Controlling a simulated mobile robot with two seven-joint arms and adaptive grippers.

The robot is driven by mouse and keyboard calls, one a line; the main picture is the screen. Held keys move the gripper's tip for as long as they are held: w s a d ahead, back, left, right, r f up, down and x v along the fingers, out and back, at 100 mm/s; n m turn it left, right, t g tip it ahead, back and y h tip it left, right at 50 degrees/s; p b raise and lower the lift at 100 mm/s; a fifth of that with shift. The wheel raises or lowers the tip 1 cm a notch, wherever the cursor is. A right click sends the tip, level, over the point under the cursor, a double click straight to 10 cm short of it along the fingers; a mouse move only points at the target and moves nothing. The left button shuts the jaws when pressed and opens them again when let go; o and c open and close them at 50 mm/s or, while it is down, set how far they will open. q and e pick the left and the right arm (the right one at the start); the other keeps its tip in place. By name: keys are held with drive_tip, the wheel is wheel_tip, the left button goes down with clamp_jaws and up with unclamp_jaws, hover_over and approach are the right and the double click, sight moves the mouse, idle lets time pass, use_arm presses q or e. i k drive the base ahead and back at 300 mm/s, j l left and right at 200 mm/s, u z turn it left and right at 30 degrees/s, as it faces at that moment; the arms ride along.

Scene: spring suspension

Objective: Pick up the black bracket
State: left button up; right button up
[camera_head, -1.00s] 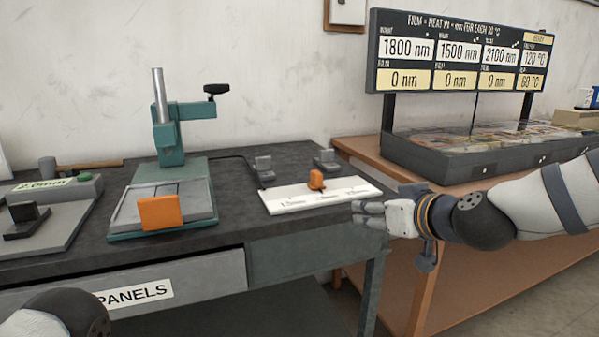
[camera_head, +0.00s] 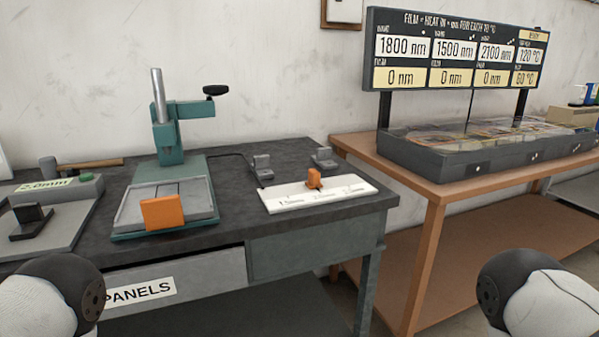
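A black bracket-like piece (camera_head: 31,219), with an upright block on a flat foot, stands on a grey plate (camera_head: 66,222) at the far left of the dark bench. Two smaller dark grey pieces, one at the back middle (camera_head: 262,167) and one further right (camera_head: 325,159), stand behind a white strip. Neither gripper is in view. Only a rounded part of my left arm shows at the bottom left and one of my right arm at the bottom right.
A green press (camera_head: 181,127) with an orange block (camera_head: 162,212) stands mid-bench. A white marked strip (camera_head: 345,189) carries an orange slider (camera_head: 314,178). A brown table (camera_head: 375,157) at right bears a dark case (camera_head: 470,160) under a sign (camera_head: 455,50).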

sight(31, 218)
drive_tip(key=u, duration=1.45)
